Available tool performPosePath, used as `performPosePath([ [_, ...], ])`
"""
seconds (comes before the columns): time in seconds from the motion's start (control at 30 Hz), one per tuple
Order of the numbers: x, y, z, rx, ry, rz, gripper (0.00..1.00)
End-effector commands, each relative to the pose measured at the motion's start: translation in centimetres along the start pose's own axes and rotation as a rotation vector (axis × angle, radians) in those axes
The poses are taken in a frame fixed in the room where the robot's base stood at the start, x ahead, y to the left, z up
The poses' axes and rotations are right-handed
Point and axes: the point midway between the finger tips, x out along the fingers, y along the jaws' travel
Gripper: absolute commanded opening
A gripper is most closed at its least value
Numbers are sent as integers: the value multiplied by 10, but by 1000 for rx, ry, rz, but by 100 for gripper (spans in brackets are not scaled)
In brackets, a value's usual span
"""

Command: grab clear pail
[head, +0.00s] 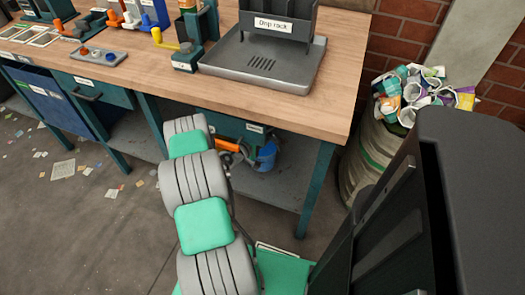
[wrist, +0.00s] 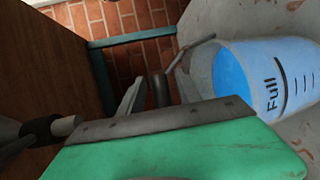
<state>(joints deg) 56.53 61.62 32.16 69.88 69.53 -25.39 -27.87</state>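The pail (wrist: 265,80) lies at the right of the wrist view. It looks see-through and pale blue, with a blue content, a black "Full" mark and short scale lines. A thin grey handle (wrist: 190,54) reaches from its rim toward my fingertips. My gripper (wrist: 147,92) shows two narrow fingers left of the pail, close together. I cannot tell whether they hold the handle. In the head view, a blue pail (head: 267,157) stands on the low shelf under the bench, partly hidden by my arm; my gripper is mostly hidden there.
The wooden bench top (head: 320,80) hangs over the shelf (head: 275,188), with a teal leg (head: 316,190) at its right. An orange object (head: 228,145) is beside the pail. A full waste sack (head: 366,165) stands right. A drip rack tray (head: 265,65) is above.

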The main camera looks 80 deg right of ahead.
Motion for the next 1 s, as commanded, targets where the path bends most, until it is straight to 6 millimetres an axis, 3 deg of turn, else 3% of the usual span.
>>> performPosePath([
  [0.47, 0, 0, 0, 1, 0, 0, 0],
  [1.0, 0, 0, 0, 0, -1, 0, 0],
])
